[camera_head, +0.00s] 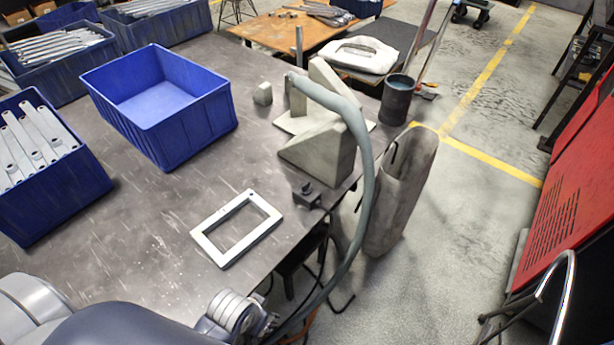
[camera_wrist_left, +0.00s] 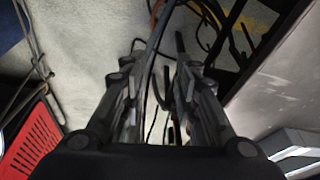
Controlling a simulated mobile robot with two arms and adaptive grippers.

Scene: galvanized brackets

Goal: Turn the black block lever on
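A small black block with a short lever on top (camera_head: 307,195) sits at the front right edge of the dark metal table (camera_head: 150,230), just right of a pale rectangular frame (camera_head: 237,228). My left arm comes in at the bottom of the head view. Its gripper (camera_head: 268,327) is only partly seen there, below and left of the block and apart from it. In the left wrist view the two fingers of my left gripper (camera_wrist_left: 160,62) stand apart with nothing clearly held between them. I cannot make out the black block in that view. My right gripper is not in view.
A grey hose (camera_head: 366,190) arches from a fixture down past the table edge, near the block. An angled concrete-like piece (camera_head: 320,152) stands behind the block. An empty blue bin (camera_head: 180,137) and a bin of brackets (camera_head: 75,200) stand left. Cables (camera_wrist_left: 155,75) hang below the edge.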

